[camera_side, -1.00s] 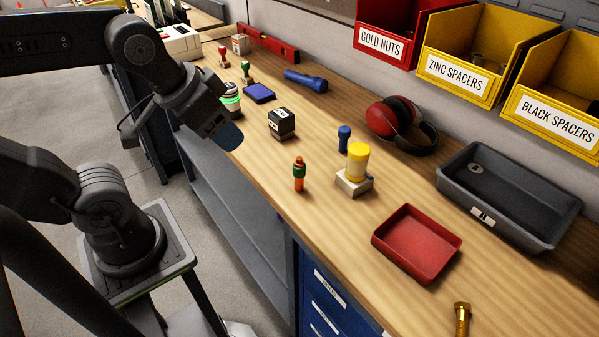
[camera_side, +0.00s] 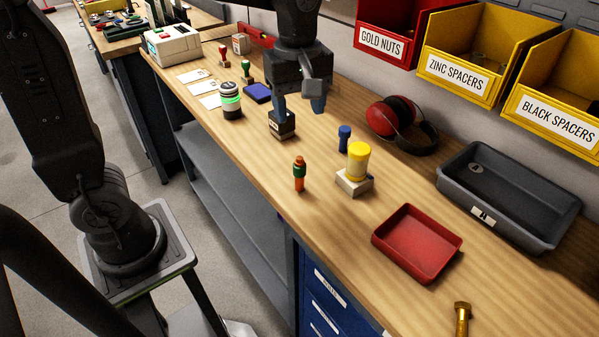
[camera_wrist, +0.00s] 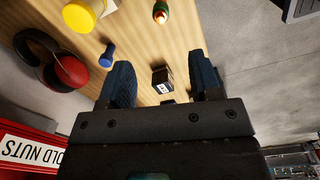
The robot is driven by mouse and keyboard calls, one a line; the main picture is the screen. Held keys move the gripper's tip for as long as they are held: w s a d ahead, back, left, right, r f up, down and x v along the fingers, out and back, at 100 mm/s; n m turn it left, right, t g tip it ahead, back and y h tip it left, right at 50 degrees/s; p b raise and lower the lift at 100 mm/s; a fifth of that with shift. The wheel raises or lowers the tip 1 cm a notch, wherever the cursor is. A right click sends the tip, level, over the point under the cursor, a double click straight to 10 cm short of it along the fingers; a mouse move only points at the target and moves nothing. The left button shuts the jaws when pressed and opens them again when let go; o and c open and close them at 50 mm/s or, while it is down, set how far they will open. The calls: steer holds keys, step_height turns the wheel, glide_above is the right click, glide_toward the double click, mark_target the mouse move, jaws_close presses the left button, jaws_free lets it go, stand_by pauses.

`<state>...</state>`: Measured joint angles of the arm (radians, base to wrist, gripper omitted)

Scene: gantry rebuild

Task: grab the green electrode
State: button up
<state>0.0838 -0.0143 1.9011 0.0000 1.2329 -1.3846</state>
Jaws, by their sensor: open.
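A small upright piece with a green band and orange ends, which best fits the green electrode (camera_side: 299,172), stands on the bench near its front edge. It also shows at the top of the wrist view (camera_wrist: 160,12). My gripper (camera_side: 298,107) is open and empty above the bench, farther back than the electrode. In the wrist view my two blue fingers (camera_wrist: 159,68) are spread wide, with a black box between them in the picture. The electrode lies beyond the fingertips, apart from them.
The black box (camera_side: 282,125) stands below my gripper, partly covered by a finger. A blue piece (camera_side: 344,139) and a yellow-topped piece (camera_side: 358,162) on a pale block stand right of the electrode. Red earmuffs (camera_side: 392,122) and a red tray (camera_side: 417,243) lie farther right.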

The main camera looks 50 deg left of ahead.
mark_target(299, 157)
steer(key=shift+n, duration=0.4)
steer(key=f, duration=0.8)
steer(key=shift+w+d+f, duration=0.1)
steer(key=shift+w+f, duration=0.2)
steer(key=shift+f, duration=0.1)
steer(key=shift+s+a+f, duration=0.1)
steer(key=shift+f, duration=1.25)
steer(key=shift+s+a+f, duration=0.1)
steer(key=shift+f, duration=1.25)
jaws_close()
